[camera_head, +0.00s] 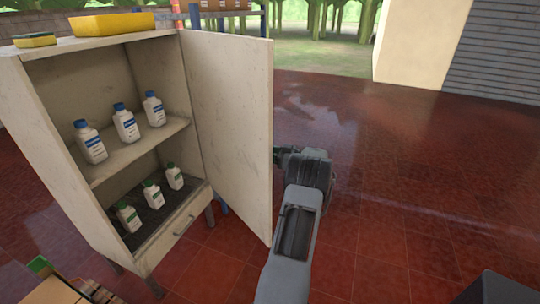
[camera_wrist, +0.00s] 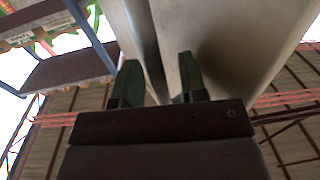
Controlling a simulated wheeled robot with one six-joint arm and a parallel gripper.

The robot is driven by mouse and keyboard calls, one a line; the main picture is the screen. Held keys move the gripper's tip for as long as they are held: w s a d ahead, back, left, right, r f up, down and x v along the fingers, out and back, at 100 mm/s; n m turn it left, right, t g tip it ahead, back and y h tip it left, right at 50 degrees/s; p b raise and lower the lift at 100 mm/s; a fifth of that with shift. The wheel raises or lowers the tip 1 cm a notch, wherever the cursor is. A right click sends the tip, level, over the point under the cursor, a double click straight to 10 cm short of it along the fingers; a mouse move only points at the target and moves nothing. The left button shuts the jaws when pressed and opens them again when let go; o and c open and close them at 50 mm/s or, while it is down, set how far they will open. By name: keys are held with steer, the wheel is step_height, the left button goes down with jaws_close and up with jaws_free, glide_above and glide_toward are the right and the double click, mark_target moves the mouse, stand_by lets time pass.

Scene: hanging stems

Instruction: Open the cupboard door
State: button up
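The cupboard (camera_head: 48,130) is a pale, worn cabinet at the left of the head view. Its door (camera_head: 232,125) stands wide open, swung out to the right, and the shelves inside are exposed. My gripper (camera_head: 283,156) is at the far, outer side of the door, by its free edge; the door hides part of it. In the wrist view, the two green fingers of my gripper (camera_wrist: 160,80) are apart, with a pale surface (camera_wrist: 240,40) right at them. I cannot tell whether they grip anything. No handle shows clearly on the door.
Blue-capped bottles (camera_head: 125,124) stand on the upper shelf, green-capped bottles (camera_head: 152,195) on the lower one. A drawer (camera_head: 178,228) is below. A yellow tray (camera_head: 113,23) and a sponge (camera_head: 35,40) lie on top. The red tiled floor (camera_head: 430,190) to the right is clear.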

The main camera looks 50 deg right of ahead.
steer(key=v, duration=1.4)
steer(key=shift+d, duration=0.1)
